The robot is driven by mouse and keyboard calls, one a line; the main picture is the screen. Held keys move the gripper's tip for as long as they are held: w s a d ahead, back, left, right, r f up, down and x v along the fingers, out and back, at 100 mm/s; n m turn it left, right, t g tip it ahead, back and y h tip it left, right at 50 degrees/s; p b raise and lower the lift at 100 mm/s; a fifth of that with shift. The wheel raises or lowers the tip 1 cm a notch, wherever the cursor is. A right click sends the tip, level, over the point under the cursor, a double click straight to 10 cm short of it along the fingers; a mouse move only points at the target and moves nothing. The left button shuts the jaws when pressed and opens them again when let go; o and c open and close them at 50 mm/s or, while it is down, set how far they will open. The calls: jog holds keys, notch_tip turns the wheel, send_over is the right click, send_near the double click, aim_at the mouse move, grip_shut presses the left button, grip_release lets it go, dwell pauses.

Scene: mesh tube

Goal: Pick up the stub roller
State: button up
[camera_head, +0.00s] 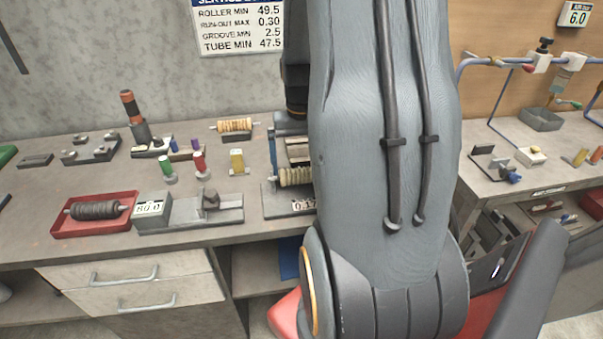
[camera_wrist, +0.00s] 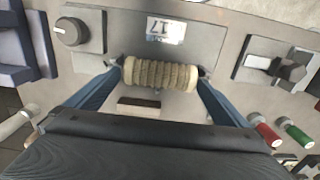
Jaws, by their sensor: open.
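A short ribbed beige roller (camera_wrist: 157,74) lies across a grey fixture with a small display in the wrist view. In the head view the same roller (camera_head: 294,177) is partly hidden behind my arm. No label tells whether it is the stub roller. My gripper (camera_wrist: 161,68) is open in the wrist view, its two blue fingers reaching to either end of the roller. I cannot tell whether they touch it. A dark roller (camera_head: 97,210) lies in a red tray (camera_head: 62,231), and an orange-cream roller (camera_head: 235,125) rests on a cradle.
The fixture (camera_wrist: 205,45) has a dial block at its left. A second bench (camera_head: 490,195) stands at right.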

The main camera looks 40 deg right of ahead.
jog(key=shift+f, duration=0.4)
jog(key=c, duration=1.1)
jog(key=shift+r, duration=0.1)
